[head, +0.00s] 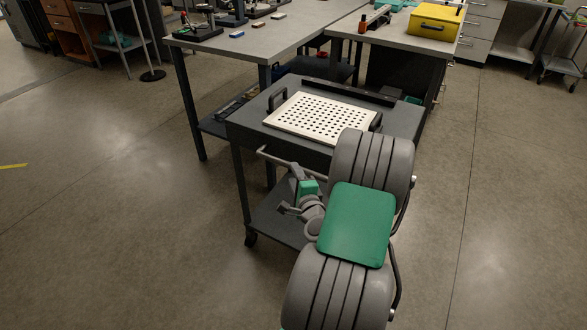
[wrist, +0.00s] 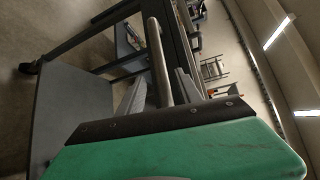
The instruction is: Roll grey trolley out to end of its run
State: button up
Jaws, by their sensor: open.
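The grey trolley (head: 250,116) stands at the near end of the workbenches, with a dark grey top, a lower shelf and castors. A white perforated plate (head: 322,118) with two dark handles lies on its top. The trolley's light grey push bar (head: 285,162) runs along its near side, partly hidden by my arm. My gripper (head: 294,190) is open close to this bar. In the wrist view the bar (wrist: 158,62) passes between the two spread fingers of my gripper (wrist: 161,90). I cannot tell whether either finger touches it.
A workbench (head: 285,38) with small devices stands behind the trolley. Another bench to its right carries a yellow case (head: 438,22). A round-based stand (head: 152,75) is at the back left. The floor to the left and right of the trolley is clear.

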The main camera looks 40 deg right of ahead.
jog(key=x, duration=0.6)
jog(key=shift+w+d+p, duration=0.15)
jog(key=shift+w+p, duration=0.15)
jog(key=shift+p, duration=0.05)
jog(key=shift+c, duration=0.2)
jog(key=shift+r, duration=0.1)
grip_shut()
dwell(0.5)
